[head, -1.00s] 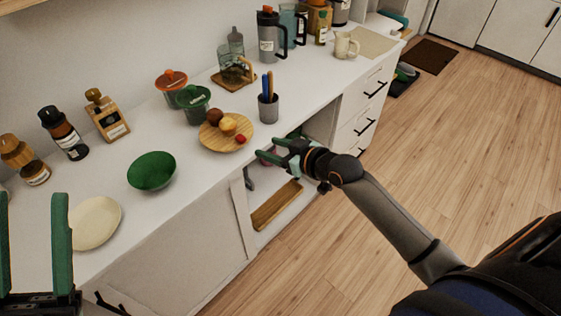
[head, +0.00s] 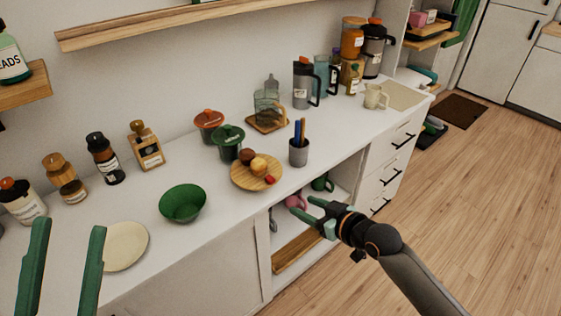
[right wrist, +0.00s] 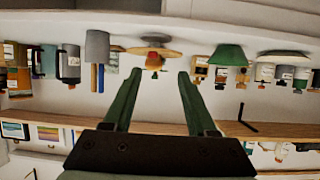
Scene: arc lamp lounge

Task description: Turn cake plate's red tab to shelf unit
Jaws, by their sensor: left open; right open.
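The cake plate (head: 240,180) is a round wooden plate on the white counter, bearing a brown, a yellow and a red piece. The red piece (head: 270,180) sits at its front right edge; I cannot tell whether it is the tab. The plate also shows upside down in the right wrist view (right wrist: 174,51), beyond the fingertips. My right gripper (head: 311,207) is open and empty, in front of the counter edge, apart from the plate. My left gripper (head: 70,228) is open and empty at the lower left. A shelf unit (head: 432,39) stands at the top right.
A grey cup of pens (head: 299,153) stands right of the plate, a green lidded pot (head: 228,142) behind it and a green bowl (head: 183,203) to its left. An open compartment below holds mugs. The counter just in front of the plate is clear.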

